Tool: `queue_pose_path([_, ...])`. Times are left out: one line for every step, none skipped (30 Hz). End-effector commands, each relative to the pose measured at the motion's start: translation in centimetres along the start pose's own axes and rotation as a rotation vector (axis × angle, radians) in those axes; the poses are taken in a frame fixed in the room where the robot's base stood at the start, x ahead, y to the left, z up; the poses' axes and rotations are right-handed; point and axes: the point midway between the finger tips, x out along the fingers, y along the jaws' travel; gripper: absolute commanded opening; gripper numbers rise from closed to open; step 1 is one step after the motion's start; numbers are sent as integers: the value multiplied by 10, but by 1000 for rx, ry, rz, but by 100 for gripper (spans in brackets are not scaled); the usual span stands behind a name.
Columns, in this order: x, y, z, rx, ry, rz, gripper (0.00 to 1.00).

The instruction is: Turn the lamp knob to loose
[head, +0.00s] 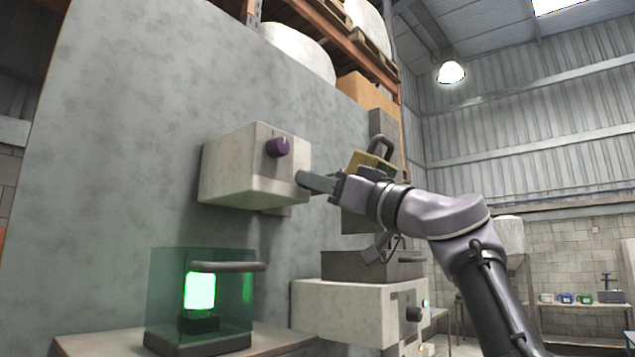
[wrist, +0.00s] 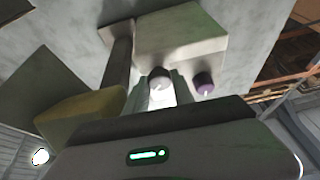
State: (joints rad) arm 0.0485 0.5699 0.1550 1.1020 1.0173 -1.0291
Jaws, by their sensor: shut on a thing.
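A pale box (head: 240,170) is mounted on the grey wall. A purple knob (head: 277,147) sticks out of its front; it also shows in the wrist view (wrist: 204,83). No label shows which knob is the lamp's. A lamp (head: 199,291) glows green inside a glass case.
The glass case (head: 165,305) has a grey handle and stands on a ledge (head: 90,345). A yellow block (head: 370,160) is close behind my wrist. A lower pale box (head: 340,307) has a dark knob (head: 413,314). Open wall lies left of the upper box.

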Motion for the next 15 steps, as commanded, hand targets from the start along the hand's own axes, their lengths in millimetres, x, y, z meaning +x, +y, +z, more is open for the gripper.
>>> queue_pose_path([0, 0, 0, 0, 1, 0, 36])
queue_pose_path([0, 0, 0, 0, 1, 0, 42])
queue_pose_path([0, 0, 0, 0, 1, 0, 49])
queue_pose_path([0, 0, 0, 0, 0, 0, 52])
queue_pose_path([0, 0, 0, 0, 0, 0, 52])
queue_pose_path([0, 0, 0, 0, 0, 0, 52])
queue_pose_path([0, 0, 0, 0, 0, 0, 52])
queue_pose_path([0, 0, 0, 0, 0, 0, 52])
queue_pose_path([0, 0, 0, 0, 0, 1, 52])
queue_pose_path([0, 0, 0, 1, 0, 1, 52])
queue_pose_path([0, 0, 0, 1, 0, 1, 52])
queue_pose_path([0, 0, 0, 1, 0, 1, 52])
queue_pose_path([0, 0, 0, 1, -1, 1, 52])
queue_pose_path([0, 0, 0, 1, -1, 1, 52])
queue_pose_path([0, 1, 0, 1, -1, 1, 52])
